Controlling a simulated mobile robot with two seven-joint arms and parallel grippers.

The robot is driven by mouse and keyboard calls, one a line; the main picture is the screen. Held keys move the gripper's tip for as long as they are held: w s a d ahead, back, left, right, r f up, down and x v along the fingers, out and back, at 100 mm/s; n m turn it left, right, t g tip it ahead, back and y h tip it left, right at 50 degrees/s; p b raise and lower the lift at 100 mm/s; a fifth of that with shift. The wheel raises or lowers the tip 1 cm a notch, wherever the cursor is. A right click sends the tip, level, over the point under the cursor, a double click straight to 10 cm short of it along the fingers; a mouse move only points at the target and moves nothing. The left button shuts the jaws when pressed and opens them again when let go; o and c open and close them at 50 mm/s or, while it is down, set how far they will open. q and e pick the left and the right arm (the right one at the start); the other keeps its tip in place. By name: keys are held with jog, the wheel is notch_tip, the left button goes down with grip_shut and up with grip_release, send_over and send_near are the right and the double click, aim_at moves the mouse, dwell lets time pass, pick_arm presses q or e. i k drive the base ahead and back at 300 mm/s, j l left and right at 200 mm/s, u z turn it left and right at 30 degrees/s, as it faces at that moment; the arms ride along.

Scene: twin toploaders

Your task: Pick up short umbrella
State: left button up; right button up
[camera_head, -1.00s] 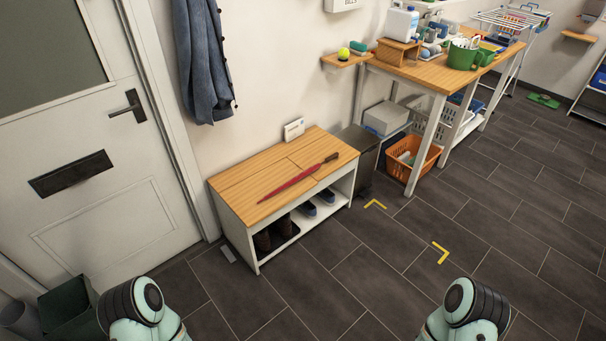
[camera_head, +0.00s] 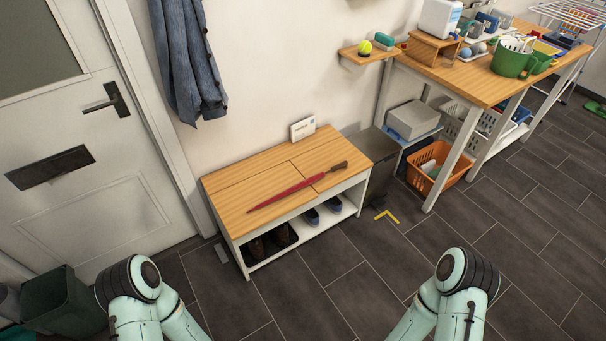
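The short umbrella (camera_head: 290,190) is red and folded, with a dark handle at its right end. It lies diagonally on the wooden top of the shoe bench (camera_head: 237,184), its handle toward the far right edge. Only rounded, pale green links of my two arms show at the bottom left and bottom right. Both grippers are out of the picture, and nothing of mine touches the umbrella.
Shoes (camera_head: 311,217) sit on the bench's lower shelf. A small white box (camera_head: 302,129) stands at the back of the bench top. A dark bin (camera_head: 375,160) and an orange basket (camera_head: 430,166) are to the right, by the wooden table (camera_head: 465,78). Floor before the bench is clear.

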aim_at(307, 182)
jog(key=i+l+u, duration=0.1)
jog(key=i+l, duration=0.15)
jog(key=i+l+u, duration=0.15)
jog(key=l, duration=0.25)
jog(key=i+l+u, duration=0.1)
jog(key=i+l, duration=0.15)
jog(key=i+l+u, duration=0.25)
jog(key=i+l, duration=0.6)
